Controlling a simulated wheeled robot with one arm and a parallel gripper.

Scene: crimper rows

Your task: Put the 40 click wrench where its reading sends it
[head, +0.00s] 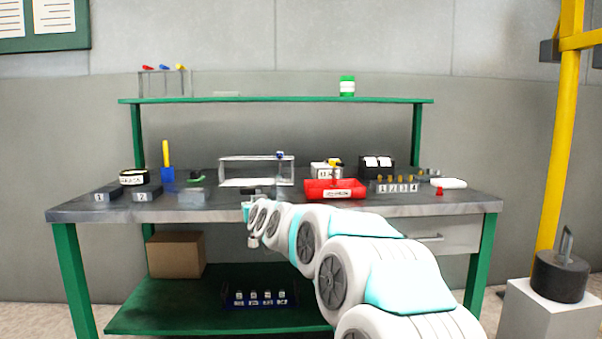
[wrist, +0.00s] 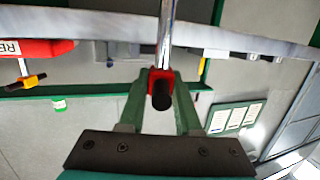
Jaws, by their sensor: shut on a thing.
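In the wrist view my gripper (wrist: 162,95) has its two green fingers closed around a tool (wrist: 160,90). The tool has a chrome shaft, a red collar and a black end; it looks like a wrench, but no 40 is readable on it. In the head view my gripper (head: 249,200) is at the bench's front edge, left of the red tray, and the held tool is hardly visible there. The red tray (head: 320,195) has a white label, partly seen as "RE" in the wrist view (wrist: 40,50). A yellow-and-black tool (wrist: 28,80) shows by it.
The grey bench (head: 440,200) carries numbered blocks (head: 103,194) at left, a clear frame (head: 256,171) behind my gripper, and a black box (head: 377,165) and a numbered row (head: 396,186) at right. A green shelf (head: 250,100) spans the back. My arm crosses the front right.

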